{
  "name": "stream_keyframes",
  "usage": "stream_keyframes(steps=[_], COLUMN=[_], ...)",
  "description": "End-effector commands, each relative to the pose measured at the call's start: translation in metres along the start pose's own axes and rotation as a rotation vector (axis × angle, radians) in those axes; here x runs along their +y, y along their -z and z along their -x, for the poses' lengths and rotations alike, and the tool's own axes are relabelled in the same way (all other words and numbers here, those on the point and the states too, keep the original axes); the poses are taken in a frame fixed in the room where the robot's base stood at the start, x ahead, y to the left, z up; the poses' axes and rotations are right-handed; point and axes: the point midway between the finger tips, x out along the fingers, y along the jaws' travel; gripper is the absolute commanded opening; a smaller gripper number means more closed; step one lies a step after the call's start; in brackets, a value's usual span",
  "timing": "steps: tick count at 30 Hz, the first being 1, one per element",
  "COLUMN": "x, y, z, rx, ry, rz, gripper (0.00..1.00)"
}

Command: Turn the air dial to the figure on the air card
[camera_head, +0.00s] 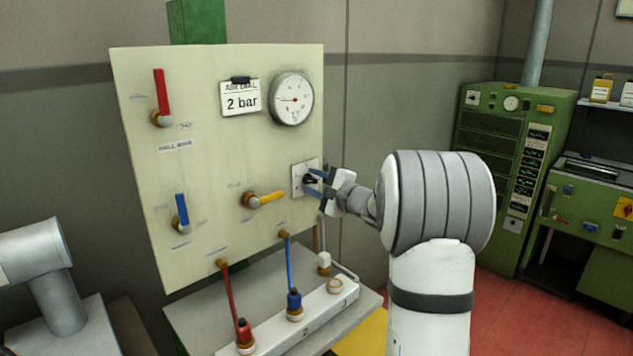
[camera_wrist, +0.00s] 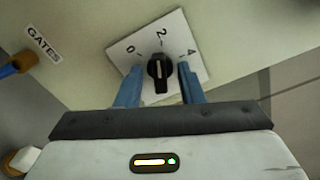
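The air card (camera_head: 241,98) is clipped to the cream panel and reads "2 bar". The air dial (camera_head: 310,180) is a black knob on a white square plate at the panel's right side. In the wrist view, the dial (camera_wrist: 159,70) has marks 0, 2 and 4, and its white line stands nearly upright, roughly towards the 2; its exact setting is hard to tell. My gripper (camera_head: 321,182) is at the dial. In the wrist view, its blue fingers (camera_wrist: 160,82) stand open on either side of the knob, with visible gaps.
A yellow lever (camera_head: 265,199), a red lever (camera_head: 160,92) and a blue lever (camera_head: 181,208) are on the panel. Hoses and a white manifold (camera_head: 318,311) are below. A green cabinet (camera_head: 505,170) stands farther right.

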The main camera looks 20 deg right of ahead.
Motion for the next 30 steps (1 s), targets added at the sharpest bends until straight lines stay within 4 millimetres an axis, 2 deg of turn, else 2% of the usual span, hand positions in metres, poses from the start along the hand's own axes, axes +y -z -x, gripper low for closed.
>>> stream_keyframes(steps=[4, 15, 30], x=[0.0000, 0.0000, -0.0003], y=[0.0001, 0.0003, 0.0003], z=[0.0003, 0.0007, 0.0010], rx=[0.000, 0.000, 0.000], ry=[0.000, 0.000, 0.000], rz=[0.000, 0.001, -0.131], gripper=[0.34, 0.04, 0.04])
